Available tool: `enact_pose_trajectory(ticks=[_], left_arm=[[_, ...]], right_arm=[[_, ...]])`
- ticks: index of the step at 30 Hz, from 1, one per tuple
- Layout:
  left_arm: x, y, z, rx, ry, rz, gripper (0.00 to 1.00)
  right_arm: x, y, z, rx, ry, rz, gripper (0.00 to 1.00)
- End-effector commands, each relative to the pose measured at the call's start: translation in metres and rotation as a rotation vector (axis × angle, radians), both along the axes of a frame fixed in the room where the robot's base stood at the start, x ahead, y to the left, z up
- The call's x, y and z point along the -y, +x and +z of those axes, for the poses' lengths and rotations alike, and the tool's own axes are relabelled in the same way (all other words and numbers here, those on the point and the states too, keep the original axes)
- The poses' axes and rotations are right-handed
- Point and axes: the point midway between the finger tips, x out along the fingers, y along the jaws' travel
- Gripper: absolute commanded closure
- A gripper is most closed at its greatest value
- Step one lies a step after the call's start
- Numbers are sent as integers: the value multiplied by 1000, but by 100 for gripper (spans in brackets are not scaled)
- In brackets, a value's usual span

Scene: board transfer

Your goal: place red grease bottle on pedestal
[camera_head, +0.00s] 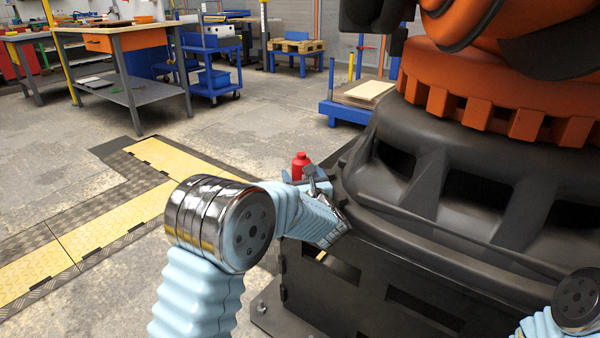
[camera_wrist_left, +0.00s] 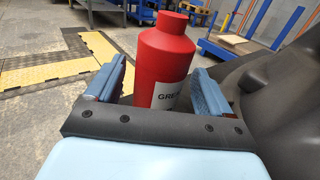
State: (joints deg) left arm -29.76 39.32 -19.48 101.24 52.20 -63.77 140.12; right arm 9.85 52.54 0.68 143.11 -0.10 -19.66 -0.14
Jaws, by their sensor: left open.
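The red grease bottle (camera_wrist_left: 165,62) stands upright between the two blue fingers of my left gripper (camera_wrist_left: 160,88) in the left wrist view. A gap shows beside the bottle, and the fingers are apart. In the head view only the top of the bottle (camera_head: 301,166) shows past my left gripper (camera_head: 308,178), next to the dark pedestal (camera_head: 345,275) of the large orange robot. The bottle's lower part and what it stands on are hidden. Part of my right arm shows at the lower right of the head view; its gripper is out of the frame.
The big robot's black base (camera_head: 450,190) fills the right side. Yellow and dark floor mats (camera_head: 110,220) lie to the left. A workbench (camera_head: 130,85) and a blue cart (camera_head: 212,75) stand at the back. Open floor lies between them.

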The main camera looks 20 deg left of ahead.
Motion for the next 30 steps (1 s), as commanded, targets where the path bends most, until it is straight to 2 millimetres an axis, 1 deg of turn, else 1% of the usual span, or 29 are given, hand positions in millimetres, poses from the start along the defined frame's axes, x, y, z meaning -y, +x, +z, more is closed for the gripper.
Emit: enact_pose_trajectory(ticks=[1, 6, 9, 13, 18, 30], left_arm=[[6, -10, -1, -1, -1, -2, 18], [28, -45, -1, 1, -1, -3, 18], [38, -63, -1, -1, -1, -1, 18], [47, -78, -1, 0, 0, 0, 18], [51, -86, 0, 0, 0, 1, 18], [51, -86, 0, 0, 0, 1, 18]], right_arm=[[0, 0, -3, -1, 0, 0, 57], [0, 0, -5, -1, 1, 0, 57], [-1, 0, -7, -1, 1, 0, 57], [0, 0, -8, -1, 1, 0, 57], [0, 0, -8, 0, 1, 0, 57], [0, 0, -8, 0, 1, 0, 57]])
